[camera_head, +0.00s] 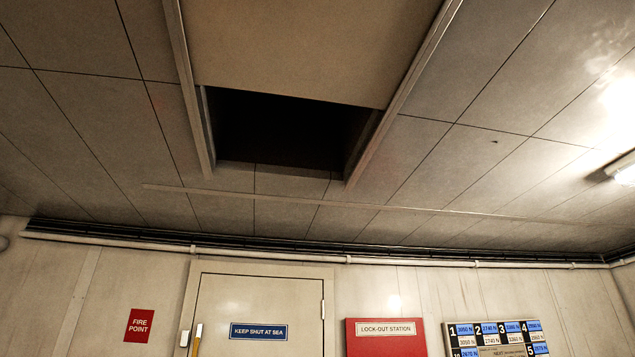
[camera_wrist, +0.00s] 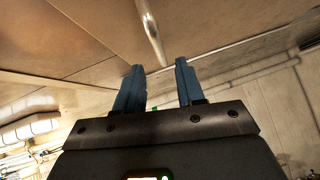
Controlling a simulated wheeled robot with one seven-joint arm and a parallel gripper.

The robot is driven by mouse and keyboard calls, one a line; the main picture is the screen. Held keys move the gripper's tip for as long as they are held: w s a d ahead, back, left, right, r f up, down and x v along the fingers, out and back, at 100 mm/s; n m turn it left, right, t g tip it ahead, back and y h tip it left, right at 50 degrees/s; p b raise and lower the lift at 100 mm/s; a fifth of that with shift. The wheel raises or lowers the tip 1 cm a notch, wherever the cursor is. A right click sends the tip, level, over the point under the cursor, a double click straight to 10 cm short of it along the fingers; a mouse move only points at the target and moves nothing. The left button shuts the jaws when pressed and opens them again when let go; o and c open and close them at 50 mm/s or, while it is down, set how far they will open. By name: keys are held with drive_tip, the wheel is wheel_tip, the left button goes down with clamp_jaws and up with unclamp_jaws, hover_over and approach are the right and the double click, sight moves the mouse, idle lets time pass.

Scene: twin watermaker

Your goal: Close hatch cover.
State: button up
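The hatch cover (camera_head: 295,45) is a flat beige panel overhead in the ceiling, lying between two rails (camera_head: 187,90) (camera_head: 405,90). Beyond its far edge a dark hatch opening (camera_head: 285,130) is uncovered. My gripper (camera_wrist: 161,75) shows in the wrist view, pointing up towards the ceiling, with two blue fingers apart and nothing between them. A pale rail or bar (camera_wrist: 150,30) runs along the ceiling beyond the fingertips; I cannot tell whether it is part of the hatch. My gripper is not in the head view, so its distance from the cover cannot be told.
A thin strip (camera_head: 400,207) crosses the ceiling beyond the opening. Pipes (camera_head: 300,257) run along the top of the far wall. Below are a door (camera_head: 255,310), a red lock-out station (camera_head: 385,340) and a number board (camera_head: 495,340). A lamp (camera_head: 622,168) glows at right.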

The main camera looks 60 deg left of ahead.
drive_tip(key=p+x, duration=0.1)
drive_tip(key=x, duration=0.6)
drive_tip(key=shift+s+a+r+p, duration=0.15)
drive_tip(key=shift+s+r+p, duration=0.15)
drive_tip(key=shift+p, duration=0.1)
drive_tip(key=shift+w, duration=0.1)
clamp_jaws()
